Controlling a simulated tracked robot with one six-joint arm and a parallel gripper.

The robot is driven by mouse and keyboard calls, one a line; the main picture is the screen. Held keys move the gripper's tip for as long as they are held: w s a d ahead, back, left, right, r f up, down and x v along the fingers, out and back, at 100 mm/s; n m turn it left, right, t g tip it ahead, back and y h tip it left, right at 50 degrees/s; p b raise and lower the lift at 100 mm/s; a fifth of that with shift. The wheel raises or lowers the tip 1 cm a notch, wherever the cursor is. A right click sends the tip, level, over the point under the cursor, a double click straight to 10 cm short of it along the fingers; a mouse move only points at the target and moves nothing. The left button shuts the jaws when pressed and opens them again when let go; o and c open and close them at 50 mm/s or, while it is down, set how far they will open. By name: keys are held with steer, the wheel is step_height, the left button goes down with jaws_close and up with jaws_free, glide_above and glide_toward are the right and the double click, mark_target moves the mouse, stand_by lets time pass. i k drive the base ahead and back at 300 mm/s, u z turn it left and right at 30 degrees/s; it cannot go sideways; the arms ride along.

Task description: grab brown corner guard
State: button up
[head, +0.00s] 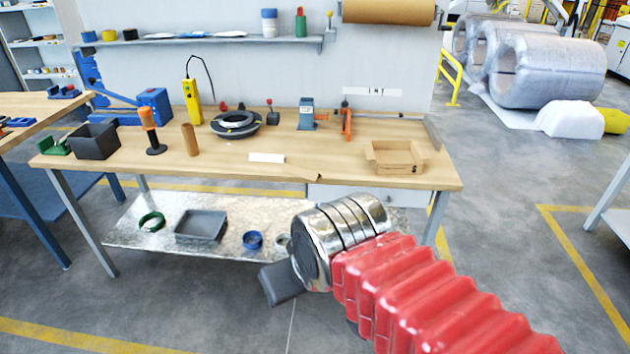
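A short brown upright piece (190,139) stands on the left half of the wooden workbench (340,150), right of an orange-and-black tool. It looks like a brown corner guard or a tube; its exact shape is too small to tell. A thin brown edge piece (319,178) also shows at the bench's front edge, and I cannot tell what it is. My gripper (281,284) is a dark block at the end of my red-sleeved arm, low in front of the bench and apart from both. Its fingers cannot be made out.
A lower shelf (120,230) holds a grey tray (201,226). Floor in front is clear.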

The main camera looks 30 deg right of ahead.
mark_target(298, 172)
steer(key=i, duration=0.95)
steer(key=u, duration=0.05)
